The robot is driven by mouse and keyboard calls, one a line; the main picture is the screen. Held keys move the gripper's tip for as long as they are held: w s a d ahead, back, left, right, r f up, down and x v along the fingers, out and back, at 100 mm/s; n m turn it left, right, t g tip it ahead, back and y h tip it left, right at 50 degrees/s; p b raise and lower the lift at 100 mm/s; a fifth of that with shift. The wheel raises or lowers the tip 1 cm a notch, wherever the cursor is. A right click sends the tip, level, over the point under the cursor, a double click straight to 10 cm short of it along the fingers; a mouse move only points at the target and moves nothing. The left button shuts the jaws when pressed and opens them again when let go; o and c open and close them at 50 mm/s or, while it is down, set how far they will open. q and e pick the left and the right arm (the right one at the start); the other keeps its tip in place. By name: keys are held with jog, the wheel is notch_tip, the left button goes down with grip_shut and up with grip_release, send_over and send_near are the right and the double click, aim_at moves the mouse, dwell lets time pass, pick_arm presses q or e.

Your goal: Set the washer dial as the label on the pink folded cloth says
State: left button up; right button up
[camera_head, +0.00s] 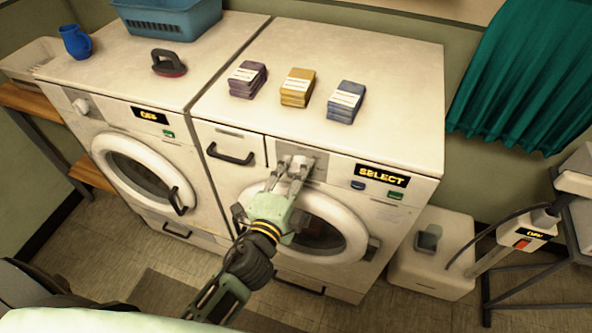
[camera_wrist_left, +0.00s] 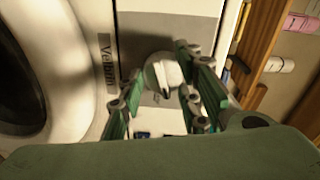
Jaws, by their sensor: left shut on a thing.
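My left gripper (camera_head: 288,178) is shut on the white dial (camera_head: 301,163) on the front of the right washer (camera_head: 330,75). In the left wrist view the dial (camera_wrist_left: 165,72) shows between the fingers (camera_wrist_left: 158,95). The washer's display (camera_head: 381,175) reads SELECT. On the washer top lie three folded cloths with white labels: a dusky purple one (camera_head: 247,84), a yellow one (camera_head: 296,94) and a blue one (camera_head: 344,109). No clearly pink cloth shows in the head view, and the label writing is too small to read. My right gripper is out of view.
The left washer (camera_head: 115,75) has a display reading OFF. A white bin (camera_head: 433,270) stands at right. The right washer's round door (camera_head: 345,225) is closed.

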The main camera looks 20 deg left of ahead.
pick_arm(q)
jog(key=shift+a+f+m+y+p, duration=0.1)
jog(key=shift+m+y+p, duration=0.4)
jog(key=shift+m, duration=1.95)
jog(key=shift+a+r+m+y+p, duration=0.2)
jog(key=shift+m+p, duration=0.55)
jog(key=shift+m, duration=1.75)
jog(key=shift+d+f+m+y+p, duration=0.15)
jog(key=shift+m+y+p, duration=0.35)
jog(key=shift+m, duration=1.95)
jog(key=shift+a, duration=0.1)
jog(key=o, duration=1.1)
jog(key=shift+a+h, duration=0.1)
jog(key=shift+h, duration=0.2)
